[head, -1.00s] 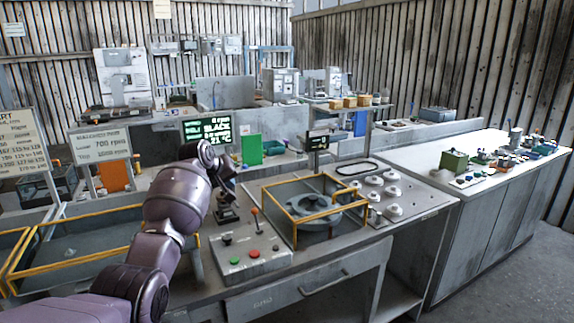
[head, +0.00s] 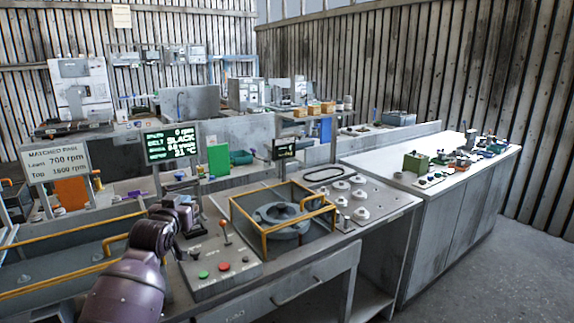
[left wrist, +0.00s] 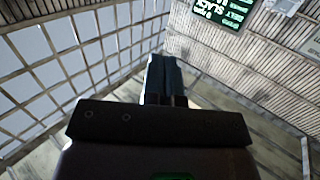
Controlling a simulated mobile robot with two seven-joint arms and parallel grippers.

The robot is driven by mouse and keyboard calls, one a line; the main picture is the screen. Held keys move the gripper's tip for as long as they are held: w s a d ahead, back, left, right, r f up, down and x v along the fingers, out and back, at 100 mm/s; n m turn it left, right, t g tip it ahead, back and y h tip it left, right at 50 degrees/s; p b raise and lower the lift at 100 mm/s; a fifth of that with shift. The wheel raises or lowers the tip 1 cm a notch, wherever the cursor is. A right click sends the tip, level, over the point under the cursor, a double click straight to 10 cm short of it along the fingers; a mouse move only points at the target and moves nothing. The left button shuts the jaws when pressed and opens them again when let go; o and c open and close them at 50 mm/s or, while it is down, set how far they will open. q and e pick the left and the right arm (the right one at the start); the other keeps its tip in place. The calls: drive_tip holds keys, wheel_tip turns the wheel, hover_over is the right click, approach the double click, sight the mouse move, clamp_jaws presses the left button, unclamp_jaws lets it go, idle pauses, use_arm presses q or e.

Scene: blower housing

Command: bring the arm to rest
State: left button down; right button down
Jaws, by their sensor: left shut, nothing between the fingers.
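My left arm comes in from the lower left in the head view. Its dark left gripper (head: 192,230) is above the back left of the control box (head: 222,262), partly hidden by my wrist. In the left wrist view the two dark fingers (left wrist: 165,78) are together, with nothing between them. That view looks up at the roof and walls, with the screen (left wrist: 222,12) at the top. My right gripper is in neither view.
The control box has a red-knobbed lever (head: 224,225) and green and red buttons. A yellow-railed blower housing (head: 283,222) stands to its right. A lit screen (head: 171,144) and a rpm sign (head: 57,161) stand behind. Open floor (head: 480,265) lies at the right.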

use_arm(q)
drive_tip(key=s+f+g, duration=0.2)
drive_tip(key=s+f, duration=0.9)
drive_tip(key=s, duration=0.3)
drive_tip(key=s+a+f+g, duration=0.1)
drive_tip(key=s+f, duration=1)
drive_tip(key=s, duration=0.3)
drive_tip(key=s+f+g+y, duration=0.1)
drive_tip(key=s+f+g, duration=0.1)
drive_tip(key=s+f, duration=0.9)
drive_tip(key=s, duration=0.3)
drive_tip(key=shift+s+a+f+g, duration=0.15)
drive_tip(key=shift+s+g, duration=0.15)
drive_tip(key=shift+s, duration=0.1)
